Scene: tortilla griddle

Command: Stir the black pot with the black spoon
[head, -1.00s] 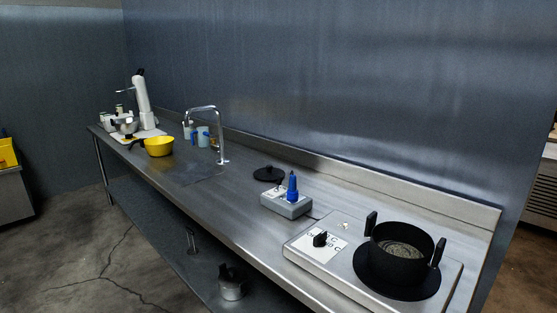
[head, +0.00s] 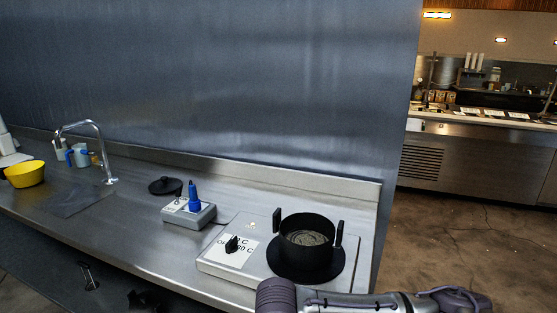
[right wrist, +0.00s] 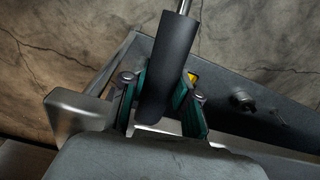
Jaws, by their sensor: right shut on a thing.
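The black pot (head: 306,252) stands upright on the round black plate of the hot plate (head: 232,262), near the right end of the steel counter. Its two handles stick up and pale ring-like contents show inside. In the right wrist view my right gripper (right wrist: 160,100) is shut on a black handle (right wrist: 168,70) with a thin metal shaft, which I take to be the black spoon. The spoon's far end is out of view. In the head view my right arm crosses the bottom right, below the pot, and its gripper is out of frame. My left gripper is not in view.
Left of the hot plate stand a grey box with a blue bottle-like thing (head: 193,199) and a black lid (head: 165,186). A tap (head: 104,160) and a yellow bowl (head: 25,174) are farther left. The steel wall (head: 200,80) backs the counter (head: 110,222).

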